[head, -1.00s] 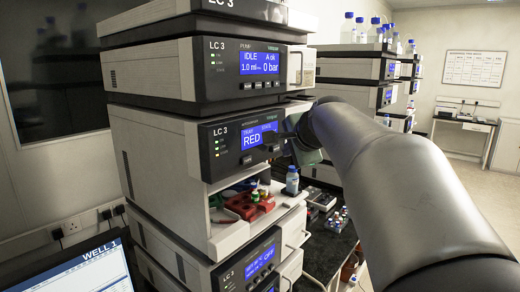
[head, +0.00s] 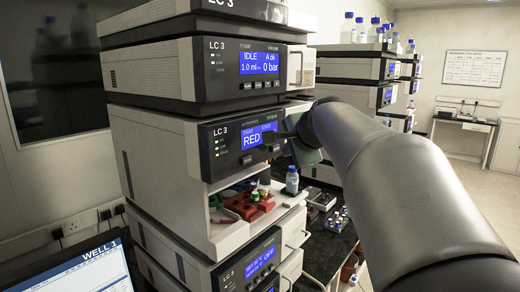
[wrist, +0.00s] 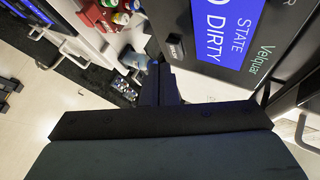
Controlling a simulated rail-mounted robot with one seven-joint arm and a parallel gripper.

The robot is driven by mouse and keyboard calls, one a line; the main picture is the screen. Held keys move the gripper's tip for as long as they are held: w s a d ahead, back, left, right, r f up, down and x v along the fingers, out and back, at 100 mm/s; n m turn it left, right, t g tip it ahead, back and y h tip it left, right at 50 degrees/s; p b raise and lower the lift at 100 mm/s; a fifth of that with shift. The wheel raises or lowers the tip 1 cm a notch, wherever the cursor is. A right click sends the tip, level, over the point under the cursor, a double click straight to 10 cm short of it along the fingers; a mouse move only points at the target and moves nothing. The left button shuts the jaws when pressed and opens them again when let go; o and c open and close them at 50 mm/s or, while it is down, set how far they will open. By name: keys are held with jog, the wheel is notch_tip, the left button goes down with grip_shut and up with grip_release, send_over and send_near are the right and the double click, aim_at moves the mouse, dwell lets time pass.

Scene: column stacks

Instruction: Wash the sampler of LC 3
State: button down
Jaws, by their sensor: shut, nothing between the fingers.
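The LC 3 sampler (head: 225,165) is the middle module of the near stack. Its blue display (head: 257,138) reads TRAY RED, and the wrist view shows STATE DIRTY on the display (wrist: 222,35). A small dark button (wrist: 175,48) sits below the display in the wrist view; its label is too small to read. My gripper (wrist: 160,80) is shut and empty, with its fingertips close to the panel just below that button. I cannot tell whether they touch it. In the head view my gripper (head: 276,142) is at the panel's right end, partly hidden by my arm.
Below the panel is an open bay with a red vial tray (head: 247,205) and a blue-capped bottle (head: 292,180) at its edge. The pump module (head: 245,68) is above and reads IDLE. Other stacks stand behind.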

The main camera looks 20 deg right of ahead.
jog(key=shift+w+a, duration=0.1)
jog(key=shift+w, duration=0.05)
jog(key=shift+w+a+p, duration=0.15)
jog(key=shift+w+p, duration=0.1)
jog(key=shift+p, duration=0.05)
jog(key=shift+w+a, duration=0.2)
jog(key=shift+w, duration=0.15)
dwell(0.9)
jog(key=shift+s, duration=0.1)
jog(key=shift+s+d+b, duration=0.3)
jog(key=shift+s+d, duration=0.1)
jog(key=shift+s, duration=0.2)
jog(key=shift+s+d+b, duration=0.4)
jog(key=shift+s+d, duration=0.05)
jog(key=shift+s, duration=0.25)
jog(key=shift+s+d+b, duration=0.45)
jog(key=shift+s, duration=0.3)
jog(key=shift+s+d+b, duration=0.4)
jog(key=shift+s+d, duration=0.05)
jog(key=shift+s, duration=0.25)
